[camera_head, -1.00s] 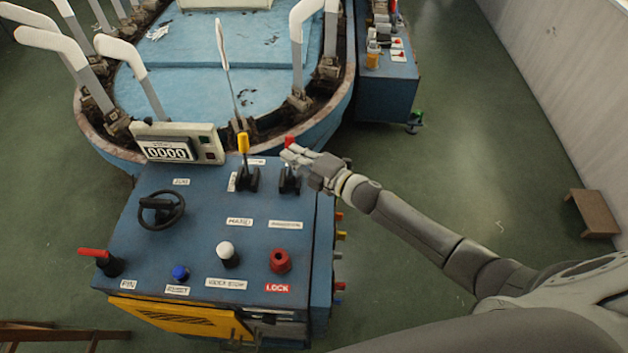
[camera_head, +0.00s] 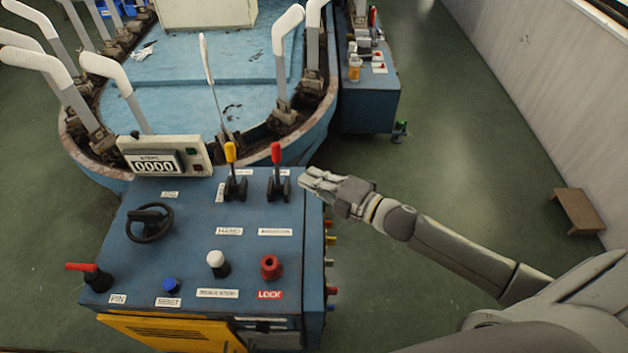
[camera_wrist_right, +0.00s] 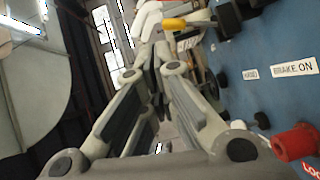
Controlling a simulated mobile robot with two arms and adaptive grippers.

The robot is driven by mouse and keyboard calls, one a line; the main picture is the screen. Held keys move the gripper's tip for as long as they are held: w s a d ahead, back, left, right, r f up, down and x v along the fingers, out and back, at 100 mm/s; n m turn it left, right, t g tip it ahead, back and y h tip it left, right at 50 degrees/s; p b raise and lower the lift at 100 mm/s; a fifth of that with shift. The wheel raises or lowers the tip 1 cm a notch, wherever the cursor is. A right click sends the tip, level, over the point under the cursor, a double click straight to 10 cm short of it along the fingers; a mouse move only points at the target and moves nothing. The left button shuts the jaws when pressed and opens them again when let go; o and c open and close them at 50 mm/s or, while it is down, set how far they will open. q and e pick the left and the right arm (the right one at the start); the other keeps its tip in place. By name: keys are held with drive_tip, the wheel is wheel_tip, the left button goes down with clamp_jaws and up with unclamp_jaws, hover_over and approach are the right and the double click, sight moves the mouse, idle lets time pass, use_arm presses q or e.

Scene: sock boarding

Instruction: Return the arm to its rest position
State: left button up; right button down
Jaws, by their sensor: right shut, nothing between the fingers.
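My right gripper (camera_head: 308,180) is shut and empty. In the head view it is just to the right of the blue control panel (camera_head: 190,255), close to the red-topped lever (camera_head: 277,160) but apart from it. The lever stands upright beside the yellow-topped lever (camera_head: 231,158). In the right wrist view my shut right gripper (camera_wrist_right: 155,60) fills the middle, with the panel (camera_wrist_right: 262,95) along the right side. My left gripper does not show.
The panel carries a black handwheel (camera_head: 150,222), a red knob (camera_head: 270,268) and a counter display (camera_head: 165,156). Behind it is a machine with white sock forms (camera_head: 290,30). A small brown stool (camera_head: 578,212) stands at the right. The green floor between is clear.

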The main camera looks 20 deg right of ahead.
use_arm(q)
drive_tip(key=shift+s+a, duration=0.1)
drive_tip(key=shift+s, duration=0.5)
use_arm(e)
drive_tip(key=shift+s, duration=0.1)
